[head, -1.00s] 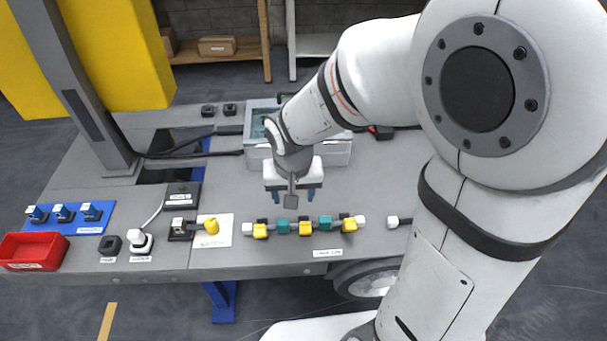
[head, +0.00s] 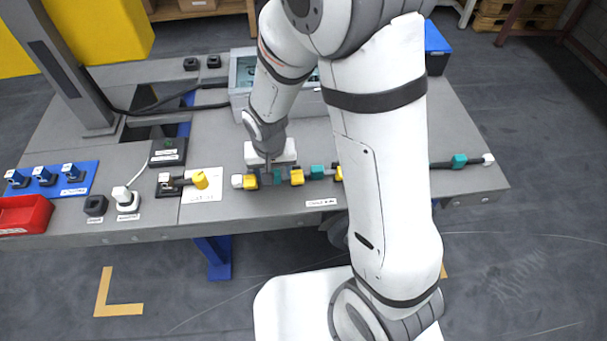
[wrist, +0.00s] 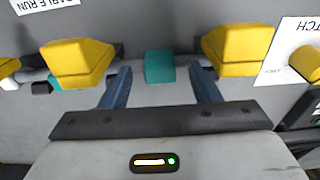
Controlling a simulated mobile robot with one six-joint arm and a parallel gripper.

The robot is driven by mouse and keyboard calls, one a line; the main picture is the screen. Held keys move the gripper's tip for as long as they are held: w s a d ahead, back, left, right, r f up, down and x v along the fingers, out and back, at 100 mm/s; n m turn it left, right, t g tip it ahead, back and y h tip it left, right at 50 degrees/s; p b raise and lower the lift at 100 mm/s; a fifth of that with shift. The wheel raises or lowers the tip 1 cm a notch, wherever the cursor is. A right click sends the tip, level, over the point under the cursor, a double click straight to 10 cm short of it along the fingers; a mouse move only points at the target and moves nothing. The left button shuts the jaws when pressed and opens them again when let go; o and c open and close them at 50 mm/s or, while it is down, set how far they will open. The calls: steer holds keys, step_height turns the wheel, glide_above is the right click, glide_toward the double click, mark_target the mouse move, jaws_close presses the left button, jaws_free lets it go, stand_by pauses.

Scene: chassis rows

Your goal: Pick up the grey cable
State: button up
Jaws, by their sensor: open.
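The grey cable (head: 307,174) lies along the front of the bench in a row of yellow and teal pieces, with a white end at its left. Short grey stretches of it show in the wrist view (wrist: 33,76). My gripper (head: 271,172) is over the left part of this row. In the wrist view, my gripper (wrist: 161,75) is open, its blue fingers apart on either side of a teal piece (wrist: 160,66). Yellow pieces (wrist: 76,64) stand just outside both fingers. Whether the fingers reach down beside the cable cannot be told. My arm hides the row's right part.
To the left stand a white card with a yellow piece (head: 201,180), a white plug (head: 122,196), a blue board (head: 78,177) and a red bin (head: 42,212). A grey glass-topped box (head: 240,96) stands behind. Another cable's white end (head: 488,159) shows at right.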

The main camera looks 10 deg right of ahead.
steer(key=shift+c, duration=0.2)
steer(key=c, duration=1.1)
steer(key=shift+r, duration=0.1)
